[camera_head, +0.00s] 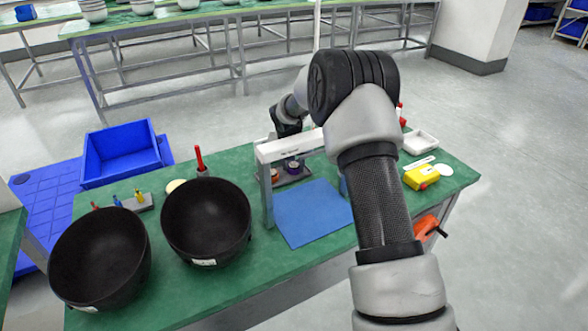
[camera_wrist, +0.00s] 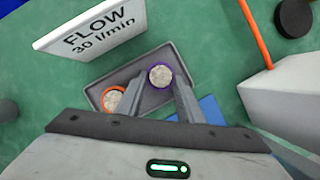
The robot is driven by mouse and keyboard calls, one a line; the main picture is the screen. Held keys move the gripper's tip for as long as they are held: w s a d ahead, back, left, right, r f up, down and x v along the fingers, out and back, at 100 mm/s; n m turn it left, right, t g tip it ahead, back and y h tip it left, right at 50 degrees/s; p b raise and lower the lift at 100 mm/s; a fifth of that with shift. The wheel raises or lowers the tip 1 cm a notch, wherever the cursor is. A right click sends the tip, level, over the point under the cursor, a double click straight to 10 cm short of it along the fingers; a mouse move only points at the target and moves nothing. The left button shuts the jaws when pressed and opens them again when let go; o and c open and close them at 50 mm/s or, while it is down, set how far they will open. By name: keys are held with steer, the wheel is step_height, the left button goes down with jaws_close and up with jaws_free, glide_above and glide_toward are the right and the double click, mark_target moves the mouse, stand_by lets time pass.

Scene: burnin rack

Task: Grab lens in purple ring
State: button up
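The lens in the purple ring (camera_wrist: 160,76) is a pale, speckled disc lying in a small grey tray (camera_wrist: 151,98). The lens in the orange ring (camera_wrist: 113,99) lies to its left in the same tray, partly behind a finger. My gripper (camera_wrist: 158,84) is open above the tray, its fingertips on either side of the purple-ringed lens. Whether they touch it cannot be told. In the head view the purple ring (camera_head: 292,166) shows small behind the white frame, and my gripper is mostly hidden there.
A blue mat (camera_head: 311,212) lies in front. Two black bowls (camera_head: 206,222) stand left, a yellow item (camera_head: 421,177) right.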

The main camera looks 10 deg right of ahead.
steer(key=c, duration=0.4)
steer(key=shift+o, duration=0.2)
steer(key=shift+r, duration=0.1)
